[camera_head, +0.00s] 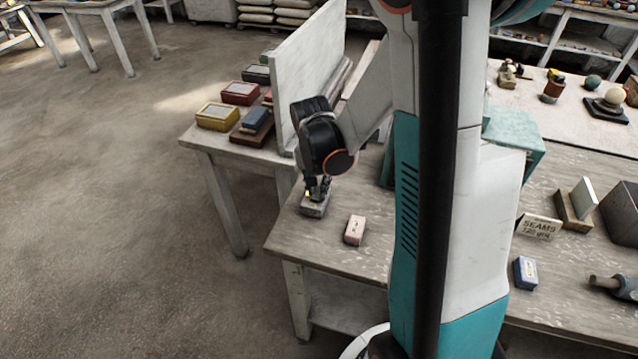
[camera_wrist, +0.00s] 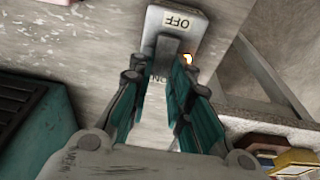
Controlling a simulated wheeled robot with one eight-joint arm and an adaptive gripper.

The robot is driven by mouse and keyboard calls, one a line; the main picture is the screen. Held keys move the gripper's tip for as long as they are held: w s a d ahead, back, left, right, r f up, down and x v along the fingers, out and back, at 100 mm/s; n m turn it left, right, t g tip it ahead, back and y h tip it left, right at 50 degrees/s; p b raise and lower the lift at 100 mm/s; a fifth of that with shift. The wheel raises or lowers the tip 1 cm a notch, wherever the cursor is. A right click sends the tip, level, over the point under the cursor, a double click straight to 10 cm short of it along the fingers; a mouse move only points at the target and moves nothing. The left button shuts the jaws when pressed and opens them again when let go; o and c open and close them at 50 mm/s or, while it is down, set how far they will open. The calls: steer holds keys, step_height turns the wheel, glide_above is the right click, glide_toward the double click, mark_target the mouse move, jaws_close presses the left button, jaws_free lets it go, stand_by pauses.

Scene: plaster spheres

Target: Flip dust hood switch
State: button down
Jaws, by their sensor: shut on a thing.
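The dust hood switch is a small grey box (camera_head: 313,208) on the near left corner of the wooden bench. In the wrist view the switch box (camera_wrist: 187,22) shows a plate reading OFF at its far end. Part of a second label, which looks like ON, shows between my fingers. A small orange-yellow light (camera_wrist: 188,59) glows at the box's side. My gripper (camera_head: 318,190) is down at the top of the box.
A pink block (camera_head: 355,230) lies on the bench right of the switch. An upright pale board (camera_head: 308,75) stands behind my gripper. Several coloured boxes (camera_head: 240,93) sit on the neighbouring table. A SEAMS sign (camera_head: 540,227) and a blue block (camera_head: 525,272) are farther right.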

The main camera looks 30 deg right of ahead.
steer(key=shift+s+a+t+h+b, duration=0.25)
steer(key=shift+t+h+b, duration=0.2)
steer(key=shift+h, duration=0.25)
steer(key=shift+r+t, duration=0.1)
steer(key=shift+t, duration=0.15)
steer(key=c, duration=1.5)
jaws_free()
steer(key=shift+r, duration=0.15)
steer(key=v, duration=1.1)
steer(key=shift+s+a+r, duration=0.15)
steer(key=shift+a+r, duration=0.1)
steer(key=shift+a, duration=0.15)
